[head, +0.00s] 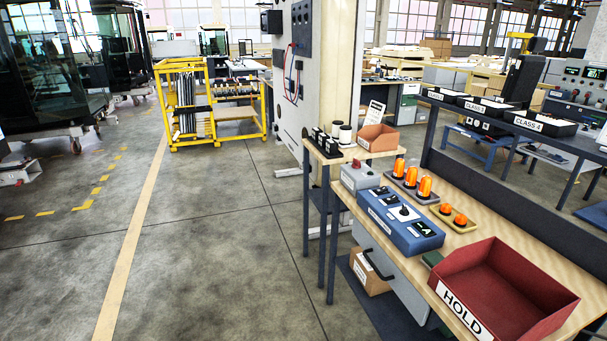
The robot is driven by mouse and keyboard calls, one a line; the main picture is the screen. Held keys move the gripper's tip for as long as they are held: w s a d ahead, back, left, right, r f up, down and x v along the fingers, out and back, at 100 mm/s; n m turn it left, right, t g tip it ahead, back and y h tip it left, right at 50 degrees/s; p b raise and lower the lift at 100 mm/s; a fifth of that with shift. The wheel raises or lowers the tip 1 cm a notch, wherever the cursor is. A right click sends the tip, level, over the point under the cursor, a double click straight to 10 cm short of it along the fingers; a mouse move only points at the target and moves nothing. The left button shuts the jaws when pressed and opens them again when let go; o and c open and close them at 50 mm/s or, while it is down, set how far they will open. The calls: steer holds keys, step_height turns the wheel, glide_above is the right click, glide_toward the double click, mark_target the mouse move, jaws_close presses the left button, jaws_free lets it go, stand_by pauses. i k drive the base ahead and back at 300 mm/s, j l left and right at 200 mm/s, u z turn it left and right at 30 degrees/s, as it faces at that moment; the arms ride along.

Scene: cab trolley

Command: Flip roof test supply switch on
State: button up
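A blue test box (388,231) sits on the wooden bench top. Its sloped face carries dark panels and a pale plate with a small black knob or switch (404,211) near the middle. A dark display with greenish characters (424,229) is at its right end. The lettering is too small to read, so I cannot tell which control is the roof test supply switch or how it is set. A grey box with a red button (356,178) stands just behind the blue box. My gripper is not in view.
Orange beacons (425,187) stand on trays behind the blue box. A red HOLD bin (505,295) fills the bench's near right. A side table with spools (336,132) and a brown bin (378,138) adjoins. Open floor (210,240) lies left of the bench.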

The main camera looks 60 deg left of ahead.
mark_target(357, 164)
steer(key=u, duration=1.35)
steer(key=i+j+z, duration=0.1)
steer(key=i+j, duration=0.6)
steer(key=i+j+z, duration=0.15)
steer(key=i+j, duration=0.2)
steer(key=j, duration=0.15)
steer(key=i+j+z, duration=0.1)
steer(key=i+j, duration=0.2)
steer(key=j, duration=0.15)
steer(key=i+j, duration=0.3)
steer(key=j, duration=0.15)
steer(key=i+j+z, duration=0.15)
steer(key=i+j, duration=0.15)
steer(key=j, duration=0.2)
steer(key=i+j+z, duration=0.1)
steer(key=i+j, duration=0.15)
steer(key=j, duration=0.25)
steer(key=i+j, duration=0.25)
steer(key=j, duration=0.25)
steer(key=i+z, duration=0.05)
